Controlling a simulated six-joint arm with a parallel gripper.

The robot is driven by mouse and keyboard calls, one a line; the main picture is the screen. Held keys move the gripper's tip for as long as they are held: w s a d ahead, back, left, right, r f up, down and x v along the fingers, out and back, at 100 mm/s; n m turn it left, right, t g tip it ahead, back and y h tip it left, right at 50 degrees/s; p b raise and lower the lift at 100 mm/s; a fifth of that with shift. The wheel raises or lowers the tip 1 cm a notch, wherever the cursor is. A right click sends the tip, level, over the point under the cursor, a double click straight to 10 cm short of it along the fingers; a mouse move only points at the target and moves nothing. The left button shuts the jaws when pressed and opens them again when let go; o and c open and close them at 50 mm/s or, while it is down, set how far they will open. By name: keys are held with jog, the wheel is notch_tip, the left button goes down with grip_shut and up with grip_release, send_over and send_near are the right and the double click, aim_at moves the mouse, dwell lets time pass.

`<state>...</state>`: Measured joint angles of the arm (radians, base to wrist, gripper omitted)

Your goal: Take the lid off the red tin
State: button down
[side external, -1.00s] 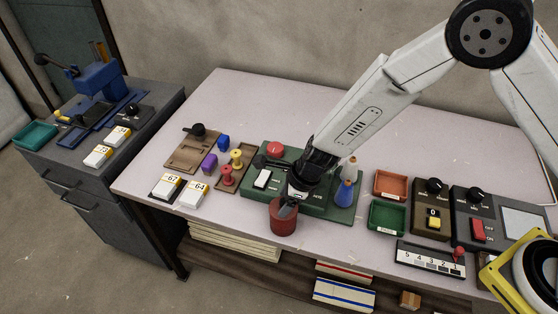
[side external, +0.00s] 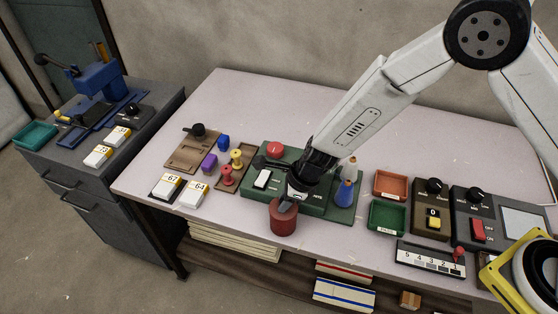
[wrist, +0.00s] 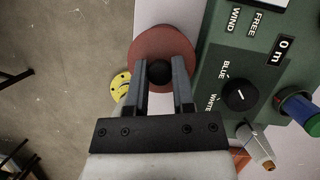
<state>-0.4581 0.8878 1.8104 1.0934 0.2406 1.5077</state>
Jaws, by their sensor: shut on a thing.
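The red tin (side external: 283,222) stands near the front edge of the table, in front of the green control box. Its round red lid (wrist: 160,38) shows from above in the wrist view, with a black knob (wrist: 159,72) in its middle. My gripper (side external: 287,208) is over the tin, pointing down. In the wrist view its two fingers (wrist: 160,76) are at either side of the knob, shut on it. The fingers hide part of the lid, and I cannot tell whether there is a gap between lid and tin.
The green control box (side external: 256,203), with knobs and a blue spool (side external: 344,194), is close behind the tin. Small red (side external: 391,184) and green (side external: 387,217) trays lie to the right. Number cards (side external: 193,195) lie to the left. The table's back is clear.

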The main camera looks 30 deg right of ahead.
jog(key=shift+r, duration=0.2)
jog(key=shift+r, duration=0.8)
jog(key=s+d+r, duration=0.6)
jog(key=s+r, duration=0.5)
jog(key=s, duration=0.1)
jog(key=shift+s, duration=0.35)
